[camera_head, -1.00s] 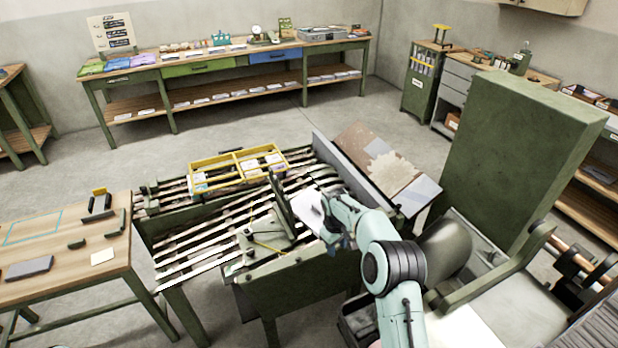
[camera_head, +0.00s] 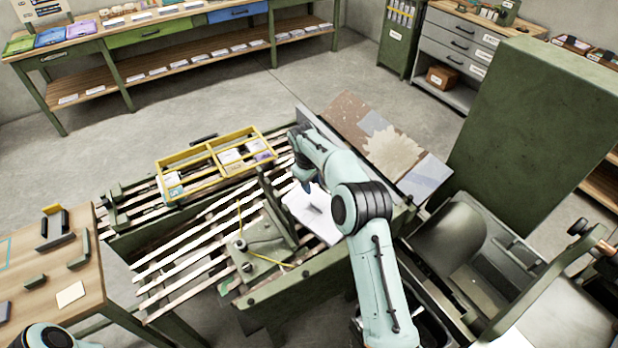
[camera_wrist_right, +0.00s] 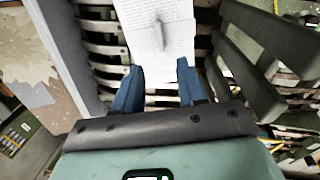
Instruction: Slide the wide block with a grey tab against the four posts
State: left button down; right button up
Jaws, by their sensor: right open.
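The wide white block (camera_head: 322,222) lies on the slatted machine bed beside a dark green upright bar (camera_head: 274,206). In the right wrist view the block (camera_wrist_right: 178,28) looks like a stack of printed pages with a grey tab (camera_wrist_right: 159,34) standing on its top. My right gripper (camera_head: 308,186) is over the block's far end in the head view. In the wrist view its two blue fingers (camera_wrist_right: 158,70) are apart and empty, with the tab ahead of the gap between them. I cannot single out the four posts. Part of my left arm shows at the bottom left; its gripper is out of frame.
A yellow divided tray (camera_head: 165,163) with small blocks stands on the slats at the back left. A sloped patterned board (camera_head: 385,150) flanks the bed on the right. A wooden table (camera_head: 88,276) with small dark fixtures stands at the left.

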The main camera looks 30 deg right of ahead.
aim_at(316, 205)
jog(key=f, duration=0.4)
jog(key=d+f, duration=0.1)
jog(key=f, duration=0.3)
jog(key=w+d+f, duration=0.1)
jog(key=f, duration=0.4)
jog(key=shift+d+f, duration=0.1)
jog(key=shift+c, duration=0.3)
grip_shut()
dwell(1.0)
